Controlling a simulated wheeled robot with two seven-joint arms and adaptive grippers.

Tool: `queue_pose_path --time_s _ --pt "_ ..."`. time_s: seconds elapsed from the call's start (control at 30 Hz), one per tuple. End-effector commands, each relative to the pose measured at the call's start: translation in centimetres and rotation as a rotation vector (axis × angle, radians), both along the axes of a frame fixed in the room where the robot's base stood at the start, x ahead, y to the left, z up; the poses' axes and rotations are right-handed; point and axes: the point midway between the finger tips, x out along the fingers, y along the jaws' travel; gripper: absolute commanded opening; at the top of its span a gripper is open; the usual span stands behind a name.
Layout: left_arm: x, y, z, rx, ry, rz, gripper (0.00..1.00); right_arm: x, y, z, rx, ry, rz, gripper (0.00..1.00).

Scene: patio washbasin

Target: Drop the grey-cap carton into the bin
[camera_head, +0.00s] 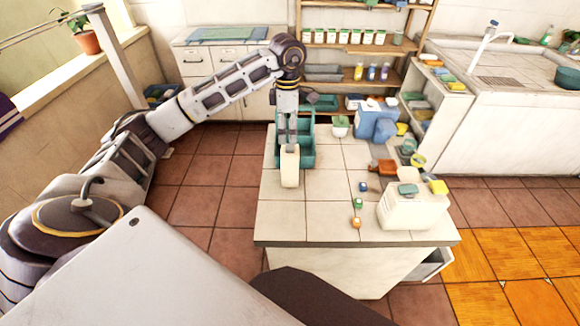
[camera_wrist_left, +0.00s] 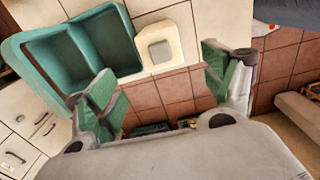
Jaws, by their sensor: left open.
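A cream carton (camera_head: 290,171) stands on the tiled counter just in front of a teal bin (camera_head: 309,157). The left wrist view shows the carton (camera_wrist_left: 159,50) from above, with a pale grey square cap. The two-compartment teal bin (camera_wrist_left: 124,55) is beside it on the left; both compartments look empty there. My left gripper (camera_head: 289,144) is above the carton in the head view and hides part of the bin. In the wrist view my left gripper (camera_wrist_left: 155,92) is open, its green-padded fingers apart, with the carton beyond the gap. My right gripper is out of view.
A white box-like container (camera_head: 413,210) stands at the counter's right. Small coloured blocks (camera_head: 358,204) lie left of it. A blue container (camera_head: 376,122) and a green-topped tub (camera_head: 340,125) stand farther back. The counter's front left is clear.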

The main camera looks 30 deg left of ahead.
Motion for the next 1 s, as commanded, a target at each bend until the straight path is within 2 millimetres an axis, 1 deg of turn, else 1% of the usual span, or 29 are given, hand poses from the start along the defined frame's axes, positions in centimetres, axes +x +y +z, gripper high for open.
queue_pose_path --time_s 0.17,0.43,0.6,0.73,1.0 --pt "-0.1 0.0 -2.0 0.001 0.003 0.000 0.83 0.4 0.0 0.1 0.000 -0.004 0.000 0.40" --pt "-0.1 0.0 -5.3 0.000 0.004 0.000 0.83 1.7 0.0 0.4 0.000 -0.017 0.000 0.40" --pt "-0.1 0.0 -7.1 0.001 0.002 0.000 0.83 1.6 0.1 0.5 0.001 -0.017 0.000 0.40" --pt "-0.1 0.0 -7.7 0.000 0.001 -0.001 0.83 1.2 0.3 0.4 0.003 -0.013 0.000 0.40" --pt "0.0 0.0 -7.7 0.001 0.001 -0.001 0.83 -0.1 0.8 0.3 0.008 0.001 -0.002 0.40"
